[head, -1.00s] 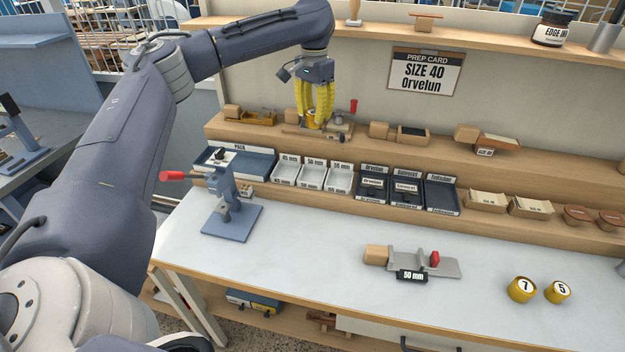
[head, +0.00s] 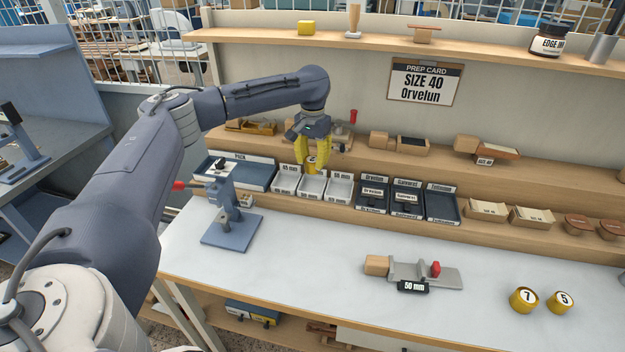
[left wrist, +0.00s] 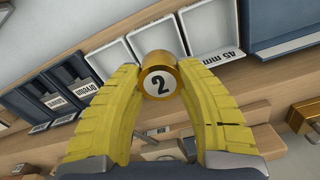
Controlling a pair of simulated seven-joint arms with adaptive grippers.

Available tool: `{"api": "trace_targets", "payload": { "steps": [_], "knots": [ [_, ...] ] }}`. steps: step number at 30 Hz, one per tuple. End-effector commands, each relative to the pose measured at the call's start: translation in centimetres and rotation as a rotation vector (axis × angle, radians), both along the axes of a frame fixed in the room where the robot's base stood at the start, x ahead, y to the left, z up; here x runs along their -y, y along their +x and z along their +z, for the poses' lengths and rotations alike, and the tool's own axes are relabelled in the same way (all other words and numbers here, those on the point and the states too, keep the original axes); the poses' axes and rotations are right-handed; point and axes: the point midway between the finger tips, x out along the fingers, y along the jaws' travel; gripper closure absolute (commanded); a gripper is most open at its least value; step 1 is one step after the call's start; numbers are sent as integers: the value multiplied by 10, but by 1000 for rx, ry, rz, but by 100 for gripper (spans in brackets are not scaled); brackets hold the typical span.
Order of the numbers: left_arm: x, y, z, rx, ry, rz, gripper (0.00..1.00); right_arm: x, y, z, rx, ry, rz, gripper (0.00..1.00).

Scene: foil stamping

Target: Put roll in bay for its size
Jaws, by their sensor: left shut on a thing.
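My left gripper (head: 312,166) is shut on a gold roll marked 2 (head: 312,161), held between its yellow fingers. The roll also shows in the left wrist view (left wrist: 160,72), its numbered end facing the camera. The gripper is at the row of white size bays: the 45 mm bay (head: 286,182), the middle bay (head: 312,193), and the 55 mm bay (head: 340,190). The roll appears over the middle bay; its height above it is hard to tell. The fingers hide the middle bay's label now. My right gripper is not in view.
Gold rolls marked 7 (head: 523,299) and 5 (head: 559,301) stand on the white bench. A gauge (head: 425,273) with a 50 mm label lies mid-bench. A blue press (head: 228,208) stands left. Dark foil trays (head: 406,200) sit right of the bays. A card reads SIZE 40 Orvelun (head: 425,82).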

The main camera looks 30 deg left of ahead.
Motion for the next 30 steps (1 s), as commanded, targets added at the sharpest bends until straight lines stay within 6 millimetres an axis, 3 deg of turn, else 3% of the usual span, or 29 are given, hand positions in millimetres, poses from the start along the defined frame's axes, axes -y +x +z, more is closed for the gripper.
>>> {"api": "trace_targets", "payload": {
  "steps": [3, 14, 24, 30],
  "knots": [
    [0, 0, -18, 0, -1, -1, 99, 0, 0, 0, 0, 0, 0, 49],
    [0, 0, -35, 1, 0, -2, 99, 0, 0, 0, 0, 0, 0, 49],
    [0, 0, -72, 0, 0, -1, 99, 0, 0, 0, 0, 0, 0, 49],
    [0, 0, -75, 2, 0, -1, 99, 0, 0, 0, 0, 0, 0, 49]
  ]
}}
